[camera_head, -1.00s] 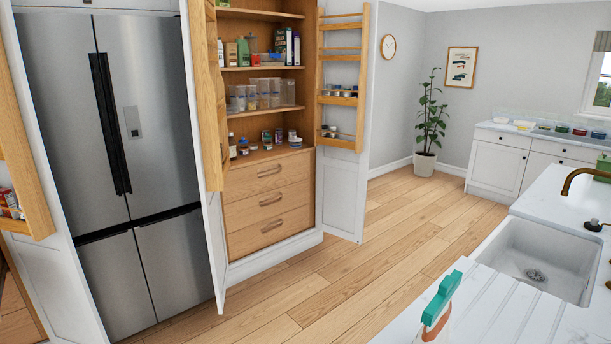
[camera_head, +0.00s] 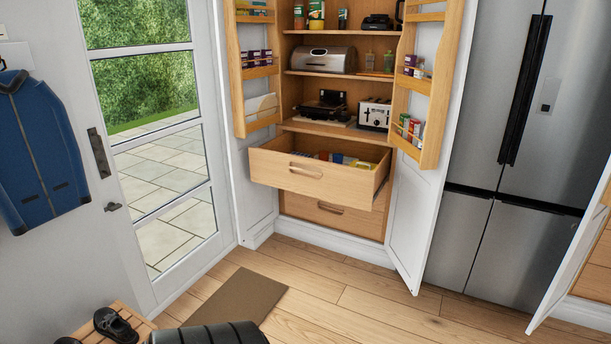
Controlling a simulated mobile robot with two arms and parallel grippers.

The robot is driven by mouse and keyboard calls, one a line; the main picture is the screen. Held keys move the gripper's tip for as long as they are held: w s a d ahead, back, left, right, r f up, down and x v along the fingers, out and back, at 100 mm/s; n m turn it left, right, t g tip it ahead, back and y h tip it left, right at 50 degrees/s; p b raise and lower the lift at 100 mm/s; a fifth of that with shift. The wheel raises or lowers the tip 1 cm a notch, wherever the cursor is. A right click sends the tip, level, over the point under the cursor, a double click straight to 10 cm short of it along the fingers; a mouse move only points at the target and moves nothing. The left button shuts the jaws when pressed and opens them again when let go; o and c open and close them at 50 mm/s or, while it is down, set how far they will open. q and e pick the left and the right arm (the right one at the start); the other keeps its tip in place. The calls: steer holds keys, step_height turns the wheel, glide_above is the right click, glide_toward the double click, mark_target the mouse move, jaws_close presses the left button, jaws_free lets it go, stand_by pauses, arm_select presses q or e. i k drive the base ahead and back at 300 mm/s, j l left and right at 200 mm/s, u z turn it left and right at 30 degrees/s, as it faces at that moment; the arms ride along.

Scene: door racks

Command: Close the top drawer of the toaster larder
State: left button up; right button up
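The toaster larder (camera_head: 386,200) stands open in the middle of the head view, with a toaster (camera_head: 374,114) on its lower shelf. Its top drawer (camera_head: 311,176) is pulled well out, and several packets (camera_head: 346,160) show inside it. The lower drawer (camera_head: 331,213) beneath is shut. Neither of my grippers shows in the view.
The larder's left door rack (camera_head: 258,72) and right door rack (camera_head: 424,85) are swung open on each side of the drawer. A fridge (camera_head: 480,240) stands to the right. A brown mat (camera_head: 232,301) lies on the floor by the glazed door (camera_head: 150,160). A wooden bench with sandals (camera_head: 115,325) is front left.

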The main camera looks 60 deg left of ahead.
mark_target(271, 163)
steer(key=u, duration=2.15)
steer(key=i+l, duration=0.15)
steer(key=i, duration=0.45)
steer(key=i+l+z, duration=0.1)
steer(key=i, duration=0.5)
steer(key=i+l, duration=0.15)
steer(key=i, duration=0.4)
steer(key=l+z, duration=0.05)
